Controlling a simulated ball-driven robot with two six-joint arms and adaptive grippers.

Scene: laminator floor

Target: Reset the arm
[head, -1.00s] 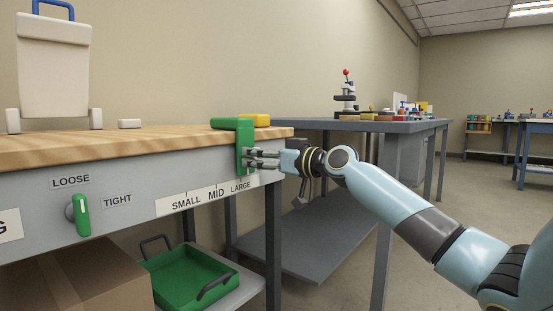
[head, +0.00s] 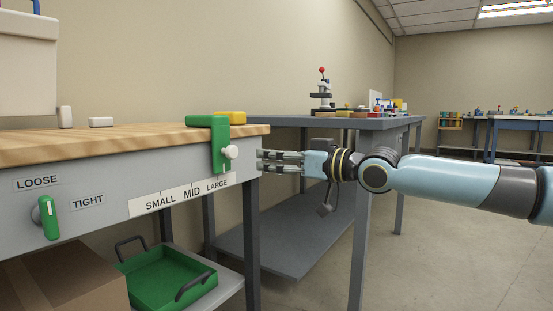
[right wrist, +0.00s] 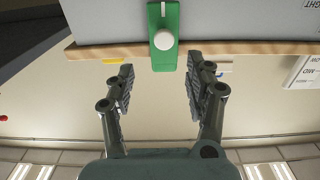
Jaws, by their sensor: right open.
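My right gripper (head: 280,161) is in the head view just right of the workbench's corner, with its arm coming in from the right. It is open and empty. It points at the green slider (head: 219,150) with a white knob (head: 231,152), and a gap shows between fingertips and knob. In the right wrist view the open fingers (right wrist: 157,88) stand on either side of the line to the white knob (right wrist: 163,39) on the green slider (right wrist: 167,58). The slider sits near the LARGE mark of the scale. My left gripper is not in view.
The wooden-topped workbench (head: 120,143) fills the left, with a green dial (head: 48,217) on its front. Below are a green tray (head: 165,278) and a cardboard box (head: 62,280). A grey table (head: 330,123) stands behind my right gripper. Open floor (head: 440,260) lies at the right.

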